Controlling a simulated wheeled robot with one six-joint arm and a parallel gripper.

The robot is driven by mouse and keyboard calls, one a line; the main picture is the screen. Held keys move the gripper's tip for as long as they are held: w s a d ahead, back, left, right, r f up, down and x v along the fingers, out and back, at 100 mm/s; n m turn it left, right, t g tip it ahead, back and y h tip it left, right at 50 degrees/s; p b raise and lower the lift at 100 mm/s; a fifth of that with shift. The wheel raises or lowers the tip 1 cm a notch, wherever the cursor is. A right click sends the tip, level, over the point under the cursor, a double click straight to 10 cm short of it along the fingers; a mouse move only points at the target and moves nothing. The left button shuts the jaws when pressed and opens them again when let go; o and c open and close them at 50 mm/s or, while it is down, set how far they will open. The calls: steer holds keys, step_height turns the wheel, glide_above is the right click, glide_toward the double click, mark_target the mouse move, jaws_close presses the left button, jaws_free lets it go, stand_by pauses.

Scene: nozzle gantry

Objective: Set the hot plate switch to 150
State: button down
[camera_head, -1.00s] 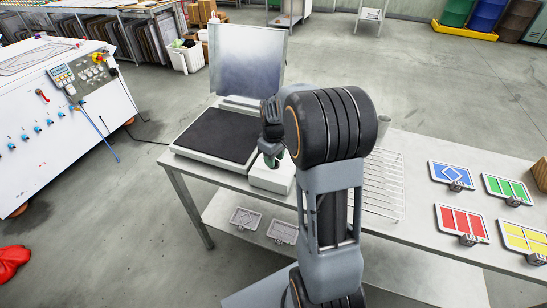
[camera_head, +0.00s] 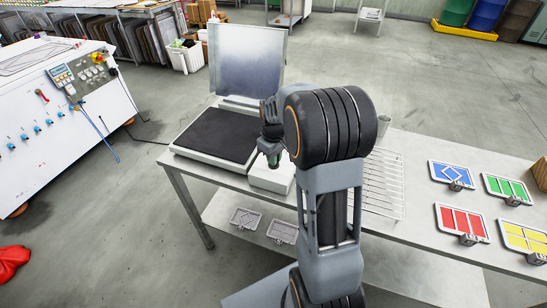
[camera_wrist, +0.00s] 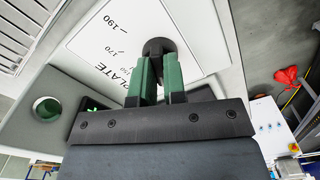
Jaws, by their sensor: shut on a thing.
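The hot plate (camera_head: 215,135) has a black top and a raised metal lid, and stands at the table's left end. Its pale control box (camera_head: 268,180) is at the front right corner. In the wrist view, the white dial panel (camera_wrist: 85,38) shows "190", "170", a lower mark I cannot read fully, and "PLATE". The dark round switch knob (camera_wrist: 158,46) is on this panel. My gripper (camera_wrist: 158,62) is shut on the knob with its green fingers on either side. The fingers hide part of the knob, and its pointer is not visible. The gripper also shows above the control box (camera_head: 273,160).
A wire rack (camera_head: 385,185) lies right of my arm. Blue (camera_head: 450,172), green (camera_head: 507,187), red (camera_head: 462,220) and yellow (camera_head: 522,236) framed plates lie at the table's right. A grey surface with a round hole (camera_wrist: 47,109) is beside the dial panel.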

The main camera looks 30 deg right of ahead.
steer(key=m, duration=0.6)
steer(key=shift+m, duration=0.3)
steer(key=m, duration=0.6)
steer(key=shift+m, duration=0.4)
steer(key=c, duration=1.2)
jaws_free()
steer(key=shift+r, duration=0.15)
step_height(320, 180, up, 14)
steer(key=shift+f+b, duration=0.2)
steer(key=shift+b, duration=0.1)
